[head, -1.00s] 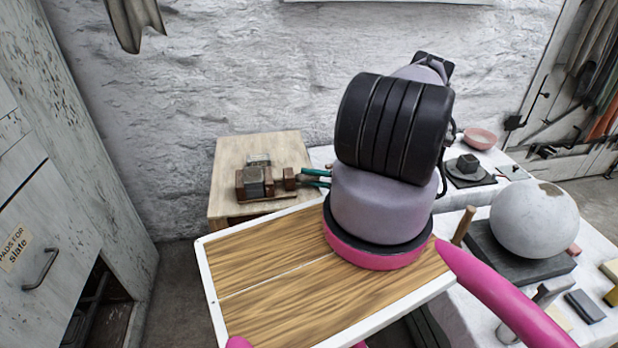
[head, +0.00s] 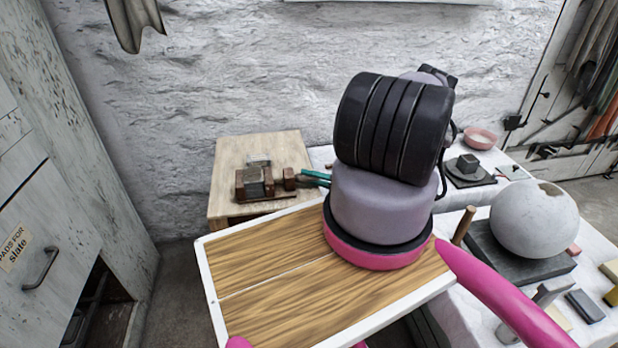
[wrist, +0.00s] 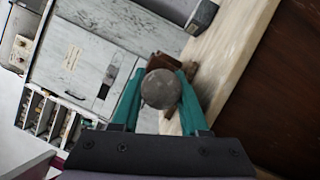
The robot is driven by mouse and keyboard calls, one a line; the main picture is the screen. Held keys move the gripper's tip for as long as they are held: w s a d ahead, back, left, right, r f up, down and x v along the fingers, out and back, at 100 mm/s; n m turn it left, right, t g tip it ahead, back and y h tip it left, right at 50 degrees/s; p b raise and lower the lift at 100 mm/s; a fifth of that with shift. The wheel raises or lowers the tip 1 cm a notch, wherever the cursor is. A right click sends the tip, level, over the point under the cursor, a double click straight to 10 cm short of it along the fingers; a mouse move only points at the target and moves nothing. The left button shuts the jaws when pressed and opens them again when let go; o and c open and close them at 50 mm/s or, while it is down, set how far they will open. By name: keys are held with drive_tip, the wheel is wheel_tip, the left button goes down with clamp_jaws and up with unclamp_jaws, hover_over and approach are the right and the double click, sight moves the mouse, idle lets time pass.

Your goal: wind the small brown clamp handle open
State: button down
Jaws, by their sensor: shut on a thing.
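The clamp (head: 250,187) sits on the wooden bench top at the back left in the head view, brown with a grey block (head: 255,174) in it. My gripper (head: 303,177) reaches it from the right, its teal fingers beside the clamp's right end. In the wrist view my gripper (wrist: 160,90) has a round, grey-brown knob end (wrist: 161,89) between its fingertips, which I take for the clamp handle. It is shut on this. Brown clamp parts (wrist: 166,64) show behind the knob. The handle's shaft is hidden.
The wooden bench (head: 228,160) has bare top around the clamp. A grey cabinet (head: 55,190) stands at left. On the white-covered table at right are a large plaster sphere (head: 534,218) on a dark slab, a pink bowl (head: 479,138) and small blocks.

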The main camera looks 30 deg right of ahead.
drive_tip(key=shift+f, duration=0.1)
drive_tip(key=shift+c, duration=2.1)
unclamp_jaws()
drive_tip(key=m+h, duration=0.1)
drive_tip(key=m, duration=0.2)
drive_tip(key=m+g+h, duration=0.1)
drive_tip(key=m, duration=0.2)
drive_tip(key=m+g, duration=0.1)
drive_tip(key=m, duration=0.1)
drive_tip(key=m+g+h, duration=0.1)
drive_tip(key=m, duration=0.2)
drive_tip(key=shift+g, duration=0.4)
drive_tip(key=s+d+r+n+t, duration=0.1)
drive_tip(key=s+d+r, duration=0.1)
drive_tip(key=s+d, duration=0.4)
drive_tip(key=shift+s+d+r, duration=0.15)
drive_tip(key=shift+s+d, duration=0.05)
drive_tip(key=shift+d, duration=1.1)
